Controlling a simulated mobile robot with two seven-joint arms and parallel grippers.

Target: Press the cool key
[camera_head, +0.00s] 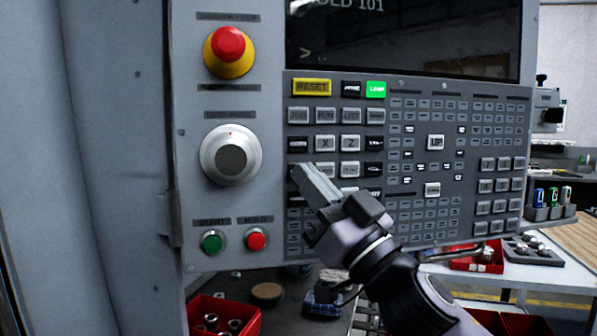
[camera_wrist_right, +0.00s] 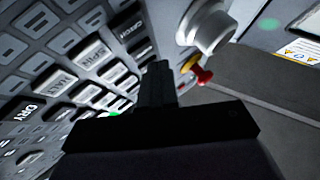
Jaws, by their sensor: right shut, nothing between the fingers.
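The control panel (camera_head: 284,200) of the machine fills the middle of the head view, with rows of grey and black keys. I cannot make out a key labelled cool; many labels are too small to read, and my gripper hides part of the left key block. My right gripper (camera_head: 304,174) is shut and empty, its tips in front of the lower left keys, below the X key (camera_head: 324,143). In the right wrist view its shut fingers (camera_wrist_right: 157,75) point along the panel beside the SPIN key (camera_wrist_right: 89,56). Contact with a key cannot be told. My left gripper is not in view.
Left of the keys are a red emergency stop (camera_head: 229,44), a round dial (camera_head: 231,153), a green start button (camera_head: 212,242) and a red hold button (camera_head: 257,240). The LAMP key (camera_head: 376,89) glows green. Red bins (camera_head: 222,313) stand below the panel.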

